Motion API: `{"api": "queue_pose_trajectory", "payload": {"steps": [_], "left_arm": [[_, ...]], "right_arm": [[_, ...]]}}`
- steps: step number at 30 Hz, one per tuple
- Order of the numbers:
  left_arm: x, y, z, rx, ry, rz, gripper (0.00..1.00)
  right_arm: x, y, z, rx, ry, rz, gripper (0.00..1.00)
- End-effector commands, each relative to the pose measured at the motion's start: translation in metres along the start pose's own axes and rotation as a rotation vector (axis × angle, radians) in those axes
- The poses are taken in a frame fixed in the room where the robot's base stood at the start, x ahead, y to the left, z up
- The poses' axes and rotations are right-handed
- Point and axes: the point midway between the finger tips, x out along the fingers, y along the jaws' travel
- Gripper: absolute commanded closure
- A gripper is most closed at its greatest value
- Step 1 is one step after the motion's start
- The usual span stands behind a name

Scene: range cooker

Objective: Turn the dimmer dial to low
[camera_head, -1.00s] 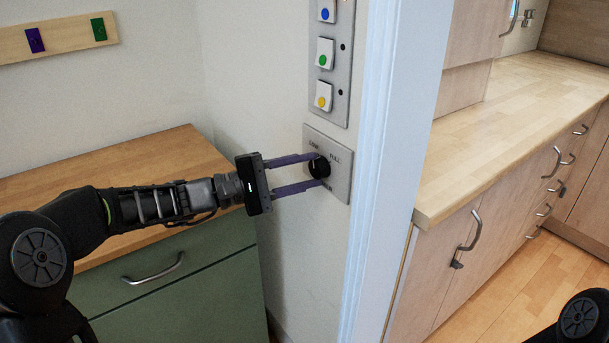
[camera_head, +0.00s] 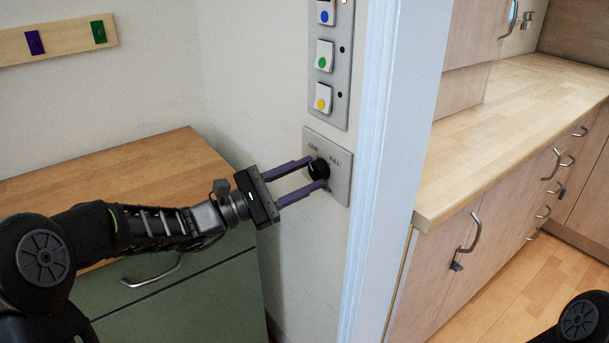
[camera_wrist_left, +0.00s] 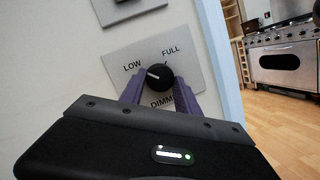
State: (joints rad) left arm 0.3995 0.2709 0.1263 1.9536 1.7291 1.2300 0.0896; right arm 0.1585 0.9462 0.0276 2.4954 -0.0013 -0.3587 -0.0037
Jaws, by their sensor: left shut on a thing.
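The dimmer dial is a round black knob (camera_head: 317,169) on a grey wall plate (camera_head: 341,174). In the left wrist view the knob (camera_wrist_left: 161,78) has a white mark on its left side, pointing left and slightly up, roughly toward the word LOW. FULL is printed at the upper right, and the word below the knob is partly hidden. My left gripper (camera_head: 317,172) is shut on the knob, one purple finger on each side. Its fingers also show in the left wrist view (camera_wrist_left: 158,92). My right gripper is out of view.
A switch panel (camera_head: 342,60) with blue, green and yellow buttons sits above the plate. A white door frame (camera_head: 385,150) is close on the right. A green cabinet with a wooden top (camera_head: 150,165) stands below my left arm. A range cooker (camera_wrist_left: 285,65) shows beyond the doorway.

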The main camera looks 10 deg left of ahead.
Motion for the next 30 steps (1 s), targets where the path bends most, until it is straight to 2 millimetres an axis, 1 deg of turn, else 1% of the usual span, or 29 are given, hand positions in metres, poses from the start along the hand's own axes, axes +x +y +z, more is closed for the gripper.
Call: {"api": "queue_pose_trajectory", "payload": {"steps": [9, 10, 17, 18, 26, 30], "left_arm": [[0.000, -0.001, -0.001, -0.007, 0.002, -0.001, 1.00], [0.000, -0.001, -0.001, -0.007, 0.002, -0.001, 0.60], [0.000, -0.001, -0.001, -0.005, 0.001, 0.000, 0.41], [0.000, -0.001, -0.001, -0.004, 0.001, 0.000, 0.40], [-0.001, 0.000, 0.000, -0.003, 0.000, 0.000, 0.40], [-0.012, 0.000, -0.001, -0.003, 0.002, 0.002, 0.40]], "right_arm": [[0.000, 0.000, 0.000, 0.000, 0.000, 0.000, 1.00], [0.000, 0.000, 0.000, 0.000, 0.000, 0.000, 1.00], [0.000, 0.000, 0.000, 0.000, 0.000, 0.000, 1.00], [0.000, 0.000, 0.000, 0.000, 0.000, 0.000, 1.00], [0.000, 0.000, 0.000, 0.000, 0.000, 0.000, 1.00], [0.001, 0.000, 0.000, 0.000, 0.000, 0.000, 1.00]]}}
